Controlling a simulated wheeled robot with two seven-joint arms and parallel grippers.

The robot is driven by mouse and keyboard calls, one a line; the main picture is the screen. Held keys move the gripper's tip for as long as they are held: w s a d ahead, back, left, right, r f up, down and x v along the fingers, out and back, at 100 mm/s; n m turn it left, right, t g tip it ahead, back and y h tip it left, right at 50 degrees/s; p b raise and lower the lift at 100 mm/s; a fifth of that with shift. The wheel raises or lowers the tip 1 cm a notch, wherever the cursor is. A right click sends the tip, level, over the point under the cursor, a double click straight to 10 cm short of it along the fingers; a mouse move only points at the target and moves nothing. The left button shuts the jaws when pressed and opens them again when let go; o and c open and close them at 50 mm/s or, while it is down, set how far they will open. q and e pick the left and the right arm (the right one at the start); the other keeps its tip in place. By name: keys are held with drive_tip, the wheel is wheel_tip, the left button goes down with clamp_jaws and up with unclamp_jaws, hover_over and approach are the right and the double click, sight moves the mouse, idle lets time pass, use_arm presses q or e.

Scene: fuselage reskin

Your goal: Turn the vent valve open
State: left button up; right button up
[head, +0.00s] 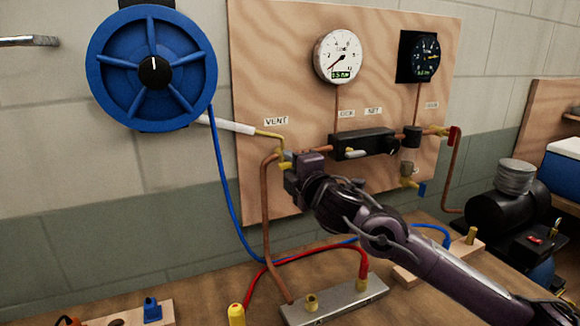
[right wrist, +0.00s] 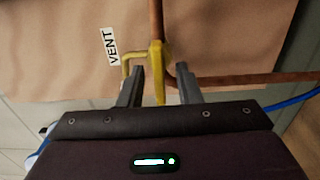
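The vent valve (head: 284,157) is a brass-yellow fitting on the copper pipe, below and right of the VENT label (head: 276,121) on the plywood panel. In the right wrist view the yellow valve piece (right wrist: 157,72) stands between the fingers of my right gripper (right wrist: 160,84), with a visible gap on both sides. The fingers are open around it and do not appear to touch it. In the head view my right gripper (head: 288,174) is at the valve and hides part of it. My left gripper is not in view.
Two gauges (head: 340,56) and a black manifold (head: 363,143) are on the panel. A blue hose reel (head: 152,66) hangs at left. Red (head: 300,257) and blue hoses cross the bench near a metal block (head: 334,302). A black pump (head: 505,205) stands at right.

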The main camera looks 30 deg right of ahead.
drive_tip(key=s+b, duration=0.1)
drive_tip(key=s, duration=0.6)
drive_tip(key=shift+s+a, duration=0.15)
drive_tip(key=shift+a, duration=0.1)
